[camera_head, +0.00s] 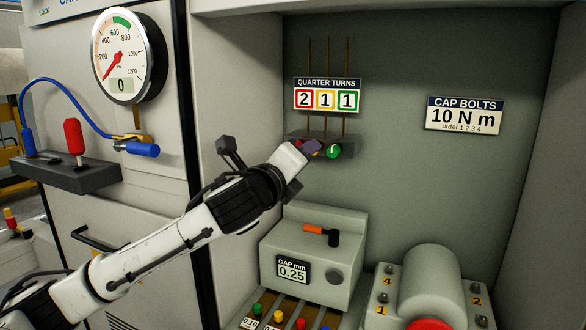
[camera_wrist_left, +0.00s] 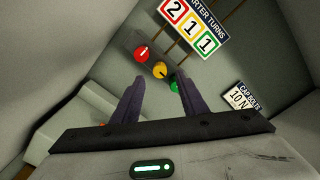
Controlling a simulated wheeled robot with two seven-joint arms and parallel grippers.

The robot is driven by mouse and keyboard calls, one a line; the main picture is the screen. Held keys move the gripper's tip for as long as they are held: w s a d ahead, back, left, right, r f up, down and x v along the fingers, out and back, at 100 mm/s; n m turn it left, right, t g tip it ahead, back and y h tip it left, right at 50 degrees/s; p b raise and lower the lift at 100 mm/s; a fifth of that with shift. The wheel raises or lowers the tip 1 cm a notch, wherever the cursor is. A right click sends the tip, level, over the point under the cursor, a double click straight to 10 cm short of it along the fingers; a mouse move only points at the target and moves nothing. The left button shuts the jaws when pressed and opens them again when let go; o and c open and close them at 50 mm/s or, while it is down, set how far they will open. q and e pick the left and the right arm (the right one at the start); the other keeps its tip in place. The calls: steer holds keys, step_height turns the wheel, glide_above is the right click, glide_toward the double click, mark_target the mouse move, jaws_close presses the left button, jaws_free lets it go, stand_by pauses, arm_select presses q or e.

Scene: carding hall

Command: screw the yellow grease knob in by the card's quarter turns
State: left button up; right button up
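The quarter turns card (camera_head: 327,96) reads 2 in a red frame, 1 in yellow and 1 in green. Below it a dark block holds a row of knobs. In the left wrist view these are the red knob (camera_wrist_left: 141,54), yellow grease knob (camera_wrist_left: 160,69) and green knob (camera_wrist_left: 174,86), each with a white mark. My left gripper (camera_head: 311,150) is at the block; in the wrist view its open fingers (camera_wrist_left: 160,76) have the yellow knob centred between their tips. I cannot tell if they touch it. The head view shows the green knob (camera_head: 333,151); my gripper hides the yellow one.
A grey gap gauge box (camera_head: 300,235) with an orange-handled tool (camera_head: 318,231) stands below the arm. A numbered bolt cap unit (camera_head: 432,275) is at lower right. A pressure gauge (camera_head: 122,57) and red lever (camera_head: 73,137) are at left. The bay's right side is free.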

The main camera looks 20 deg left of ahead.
arm_select(q)
steer(key=s, duration=0.6)
steer(key=shift+s+b, duration=0.25)
steer(key=shift+b, duration=0.15)
steer(key=shift+a, duration=0.1)
